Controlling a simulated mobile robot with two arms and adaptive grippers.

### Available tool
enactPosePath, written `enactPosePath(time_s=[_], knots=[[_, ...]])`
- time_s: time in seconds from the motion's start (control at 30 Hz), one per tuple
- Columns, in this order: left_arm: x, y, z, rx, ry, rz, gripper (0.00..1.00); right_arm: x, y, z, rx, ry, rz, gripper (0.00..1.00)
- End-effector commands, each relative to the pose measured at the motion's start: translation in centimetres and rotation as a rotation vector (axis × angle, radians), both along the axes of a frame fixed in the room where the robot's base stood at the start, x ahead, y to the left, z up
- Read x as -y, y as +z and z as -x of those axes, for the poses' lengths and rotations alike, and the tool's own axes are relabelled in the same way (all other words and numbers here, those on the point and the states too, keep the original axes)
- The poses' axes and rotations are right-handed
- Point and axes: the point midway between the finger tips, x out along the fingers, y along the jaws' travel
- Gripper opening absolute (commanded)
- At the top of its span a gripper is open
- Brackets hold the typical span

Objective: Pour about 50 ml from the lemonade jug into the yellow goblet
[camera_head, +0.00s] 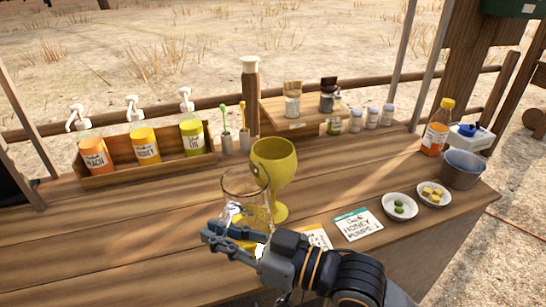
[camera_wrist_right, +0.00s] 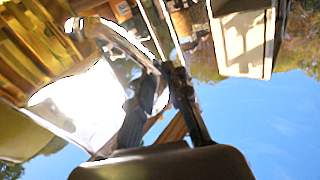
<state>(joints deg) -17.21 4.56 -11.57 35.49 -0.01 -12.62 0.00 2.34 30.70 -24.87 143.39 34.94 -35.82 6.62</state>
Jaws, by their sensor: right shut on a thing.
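The yellow goblet (camera_head: 275,160) stands upright on the wooden tailgate table. The lemonade jug (camera_head: 246,187) is clear glass, just in front and to the left of the goblet, overlapping its edge in the head view. Pale yellow liquid shows low in the jug. My right gripper (camera_head: 232,238) is shut on the jug at its lower near side and hides part of it. In the right wrist view my fingers (camera_wrist_right: 163,92) show close together, with bright glare beside them. Whether the jug touches the goblet or the table I cannot tell. My left gripper is out of view.
A wooden rack (camera_head: 150,170) with several labelled bottles stands at the left. At the right are small white bowls (camera_head: 400,207), a metal bucket (camera_head: 462,169) and an orange bottle (camera_head: 437,128). The left front table is clear.

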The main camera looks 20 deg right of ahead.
Motion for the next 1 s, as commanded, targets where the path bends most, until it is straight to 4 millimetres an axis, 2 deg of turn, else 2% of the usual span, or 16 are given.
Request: enactPosePath(time_s=[0.17,0.57,0.77,1.0], knots=[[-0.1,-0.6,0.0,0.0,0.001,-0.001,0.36,-0.3,-0.1,0.3,0.011,0.037,-0.009,0.0],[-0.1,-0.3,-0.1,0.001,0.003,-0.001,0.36,-0.3,0.2,0.4,0.0,0.042,-0.021,0.0],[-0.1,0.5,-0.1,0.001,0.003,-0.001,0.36,-0.1,1.2,0.1,-0.047,0.044,-0.06,0.0],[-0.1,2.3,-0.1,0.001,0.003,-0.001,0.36,0.5,3.3,-0.6,-0.15,0.044,-0.148,0.0]])
